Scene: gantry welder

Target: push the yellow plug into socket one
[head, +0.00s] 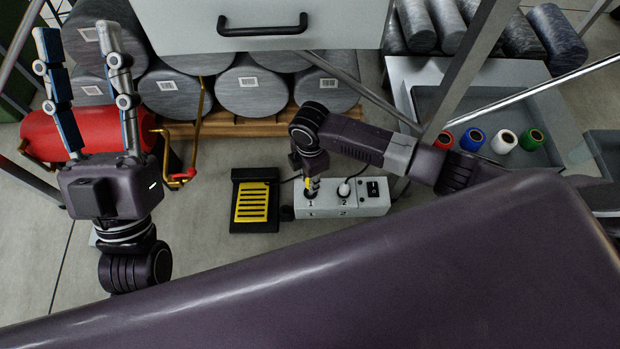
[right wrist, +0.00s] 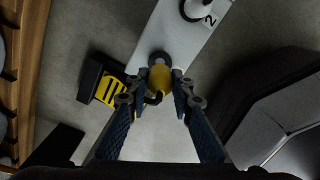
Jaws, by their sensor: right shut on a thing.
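The yellow plug (right wrist: 159,80) is between the fingers of my right gripper (right wrist: 157,92), which is shut on it. In the head view my right gripper (head: 309,187) is over socket one on the grey socket box (head: 328,206). The plug (head: 308,183) is mostly hidden there by the gripper. In the right wrist view it lines up with the dark round socket one (right wrist: 160,56); I cannot tell how deep it sits. My left gripper (head: 87,45) is open and empty, raised at the left.
A black and yellow pedal (head: 252,203) lies left of the box. A black switch (head: 373,189) is at the box's right end. Grey rolls (head: 245,88) on a pallet and a red tank (head: 50,133) stand behind. A tray with coloured spools (head: 503,141) is at right.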

